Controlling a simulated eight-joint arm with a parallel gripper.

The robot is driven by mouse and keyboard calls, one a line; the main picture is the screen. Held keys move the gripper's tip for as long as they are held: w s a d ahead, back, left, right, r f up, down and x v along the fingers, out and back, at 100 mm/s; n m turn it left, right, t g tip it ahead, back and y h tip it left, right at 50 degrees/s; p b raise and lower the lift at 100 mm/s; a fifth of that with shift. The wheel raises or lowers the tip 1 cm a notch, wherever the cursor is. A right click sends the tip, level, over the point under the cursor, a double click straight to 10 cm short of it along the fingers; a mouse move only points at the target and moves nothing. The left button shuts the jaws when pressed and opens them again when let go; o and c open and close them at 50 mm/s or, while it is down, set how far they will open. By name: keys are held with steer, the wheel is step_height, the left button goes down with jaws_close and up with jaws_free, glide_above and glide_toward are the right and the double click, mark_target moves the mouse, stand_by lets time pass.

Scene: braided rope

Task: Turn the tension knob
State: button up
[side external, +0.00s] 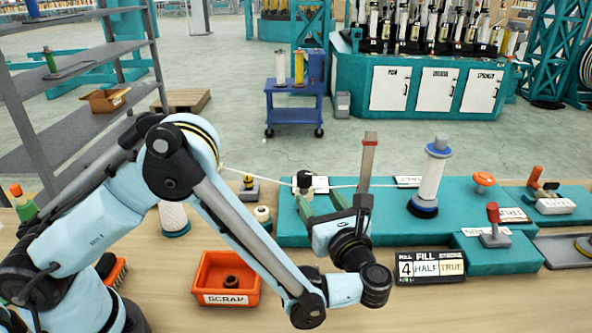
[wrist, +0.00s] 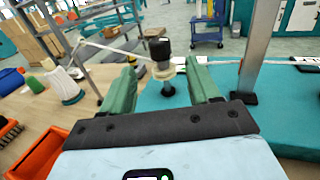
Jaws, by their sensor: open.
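The tension knob (side external: 304,179) appears to be the black-topped knob at the left end of the teal bench unit (side external: 392,222). In the wrist view the knob (wrist: 160,49) has a black cap, a pale collar and a dark stem. My gripper (side external: 315,192) has green fingers and is open. In the wrist view my gripper (wrist: 162,68) has one finger on each side of the knob, with gaps visible. I cannot tell whether the fingertips reach past it. White rope (side external: 262,178) runs past the knob; whether it touches is unclear.
An upright grey post with a red band (side external: 369,165) stands right of my gripper. A white spool (side external: 431,175), orange button (side external: 484,179) and red-handled lever (side external: 494,225) are farther right.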

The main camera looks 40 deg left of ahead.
mark_target(303, 173)
steer(key=x, duration=1.1)
steer(key=c, duration=1)
steer(key=shift+o, duration=0.2)
steer(key=shift+w+d+m+t+h, duration=0.1)
steer(key=shift+w+m+t+h, duration=0.05)
steer(key=shift+m+t+h, duration=0.7)
steer(key=shift+w+m+t+h, duration=0.1)
steer(key=shift+m+t+h, duration=0.45)
steer(key=shift+t, duration=0.6)
steer(key=o, duration=1)
steer(key=shift+c, duration=0.2)
